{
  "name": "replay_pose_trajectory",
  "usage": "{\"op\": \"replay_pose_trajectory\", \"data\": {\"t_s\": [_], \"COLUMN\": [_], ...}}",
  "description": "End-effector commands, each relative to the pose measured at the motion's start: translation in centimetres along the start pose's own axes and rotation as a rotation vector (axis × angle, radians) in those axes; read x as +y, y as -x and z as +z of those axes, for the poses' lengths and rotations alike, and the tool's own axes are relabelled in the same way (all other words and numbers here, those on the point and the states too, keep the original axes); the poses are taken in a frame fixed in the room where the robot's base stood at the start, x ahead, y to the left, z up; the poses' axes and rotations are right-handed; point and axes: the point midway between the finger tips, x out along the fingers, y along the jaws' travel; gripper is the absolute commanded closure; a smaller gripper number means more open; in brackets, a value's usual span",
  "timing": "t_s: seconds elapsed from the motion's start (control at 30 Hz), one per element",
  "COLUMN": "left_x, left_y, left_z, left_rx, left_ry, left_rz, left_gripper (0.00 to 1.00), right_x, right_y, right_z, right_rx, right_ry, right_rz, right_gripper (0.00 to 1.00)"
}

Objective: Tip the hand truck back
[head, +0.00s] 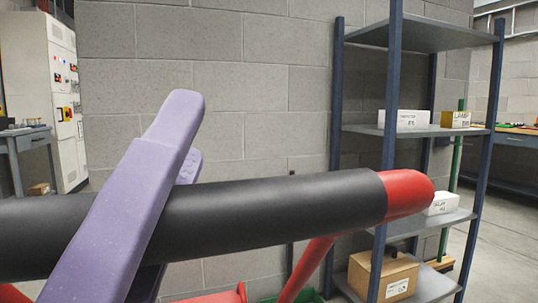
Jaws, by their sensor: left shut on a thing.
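The hand truck shows close up as a thick black handle grip (285,207) that runs across the view, slightly rising to a red rounded end (405,193) at the right. A red tube (312,262) of its frame slopes down to the left under the grip. My left gripper (186,137) has purple fingers and is shut on the black grip, left of the middle. The hand truck's lower part is out of view. My right gripper is not in view.
A blue-post shelf rack (433,131) stands at the right with a white box (399,119), a yellow box (455,119) and a cardboard box (399,276). A grey block wall (262,70) is behind. A pale control cabinet (50,105) and a bench (25,140) are at the left.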

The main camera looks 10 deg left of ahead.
Motion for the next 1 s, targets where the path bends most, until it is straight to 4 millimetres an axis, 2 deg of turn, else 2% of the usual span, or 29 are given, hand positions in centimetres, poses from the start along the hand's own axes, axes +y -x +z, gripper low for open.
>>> {"op": "replay_pose_trajectory", "data": {"t_s": [0.03, 0.2, 0.6, 0.63, 0.9, 1.0], "left_x": [0.0, 0.3, -0.1, -0.1, 0.1, 0.2], "left_y": [0.7, 1.7, 2.2, 2.2, 2.1, 2.0], "left_z": [0.2, 0.7, 1.0, 1.0, 0.9, 0.9], "left_rx": [0.003, 0.001, -0.011, -0.011, -0.006, -0.004], "left_ry": [-0.002, -0.008, -0.009, -0.009, -0.01, -0.01], "left_rz": [0.01, 0.019, 0.006, 0.005, 0.012, 0.015], "left_gripper": [1.0, 1.0, 1.0, 0.59, 0.31, 0.31], "right_x": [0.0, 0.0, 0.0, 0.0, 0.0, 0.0], "right_y": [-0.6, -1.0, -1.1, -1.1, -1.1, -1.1], "right_z": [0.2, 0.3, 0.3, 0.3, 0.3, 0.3], "right_rx": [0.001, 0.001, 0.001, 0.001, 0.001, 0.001], "right_ry": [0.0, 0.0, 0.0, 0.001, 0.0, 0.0], "right_rz": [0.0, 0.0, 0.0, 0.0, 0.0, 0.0], "right_gripper": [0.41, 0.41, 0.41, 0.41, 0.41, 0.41]}}
